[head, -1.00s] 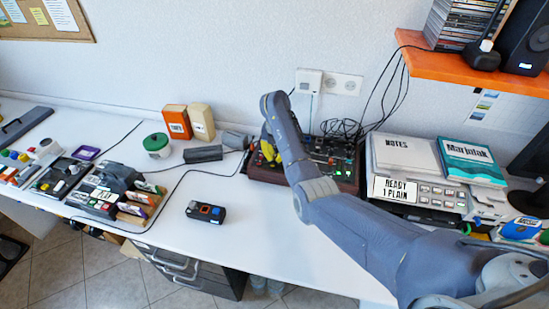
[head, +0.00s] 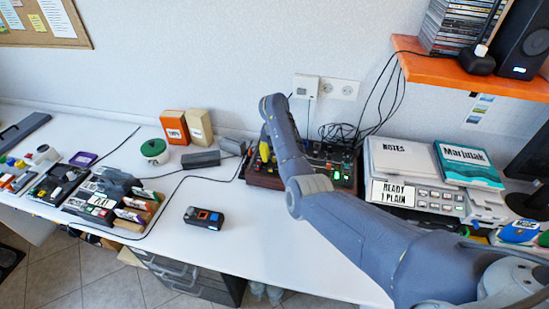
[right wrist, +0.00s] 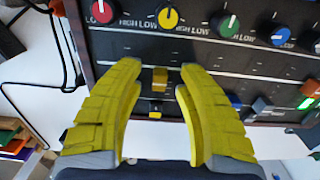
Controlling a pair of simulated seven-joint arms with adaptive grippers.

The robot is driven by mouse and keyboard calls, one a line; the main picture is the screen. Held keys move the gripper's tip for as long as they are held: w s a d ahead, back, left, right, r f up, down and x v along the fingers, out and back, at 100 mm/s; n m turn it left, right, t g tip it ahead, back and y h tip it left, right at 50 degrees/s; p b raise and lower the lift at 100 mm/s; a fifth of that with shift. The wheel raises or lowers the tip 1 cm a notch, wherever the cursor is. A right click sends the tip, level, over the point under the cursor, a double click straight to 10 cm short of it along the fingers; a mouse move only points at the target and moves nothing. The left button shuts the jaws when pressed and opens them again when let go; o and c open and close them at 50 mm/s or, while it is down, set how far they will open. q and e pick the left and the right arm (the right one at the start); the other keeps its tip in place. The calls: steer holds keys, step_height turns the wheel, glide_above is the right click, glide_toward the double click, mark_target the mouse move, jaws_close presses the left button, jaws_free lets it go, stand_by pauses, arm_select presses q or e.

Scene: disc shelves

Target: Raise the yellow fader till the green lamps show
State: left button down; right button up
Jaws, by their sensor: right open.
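The mixer (head: 265,181) is a dark panel in a brown frame below the wall sockets. In the right wrist view the yellow fader (right wrist: 160,80) sits under the yellow knob (right wrist: 168,17). My right gripper (right wrist: 158,74) is open, its yellow fingers on either side of the fader with gaps showing. In the head view the right gripper (head: 265,150) is over the mixer's left part, partly hidden by my arm. A lit green lamp (right wrist: 308,88) shows at the right edge of the wrist view, away from the yellow fader. My left gripper is not in view.
Red (right wrist: 101,11), green (right wrist: 229,25) and blue (right wrist: 281,36) knobs line the panel. Grey blocks (head: 201,159) and black cables lie left of the mixer. A NOTES stack (head: 400,155) stands close on its right. The front table is mostly clear.

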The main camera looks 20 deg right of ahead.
mark_target(274, 157)
steer(key=shift+r, duration=0.1)
step_height(274, 157, up, 12)
stand_by(0.7)
stand_by(0.3)
